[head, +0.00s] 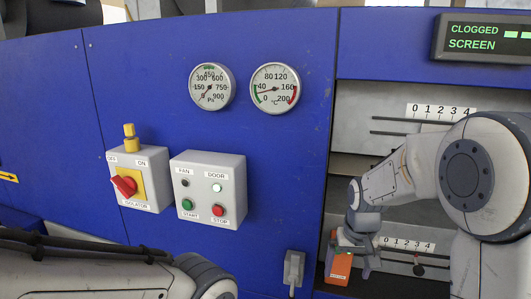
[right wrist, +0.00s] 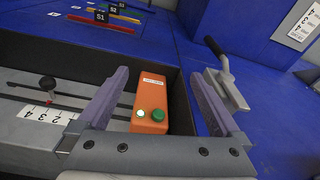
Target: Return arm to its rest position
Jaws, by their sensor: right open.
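My right gripper (head: 345,268) is at the lower right of the head view, in front of the opening in the blue panel. In the right wrist view its two purple fingers (right wrist: 160,85) stand apart with nothing clamped between them. An orange box (right wrist: 150,104) with a lit button and a green button shows between the fingers. I cannot tell how far beyond them it is. The same orange box (head: 338,269) shows beside the gripper in the head view. My right arm reaches in from the right. Part of my left arm crosses the bottom left; its gripper is out of view.
A metal handle (head: 293,270) is on the blue panel left of the opening; in the right wrist view the handle (right wrist: 228,78) is close to the right finger. An isolator box (head: 138,180), a fan control box (head: 208,190) and two gauges are left. A display reads CLOGGED SCREEN (head: 485,38).

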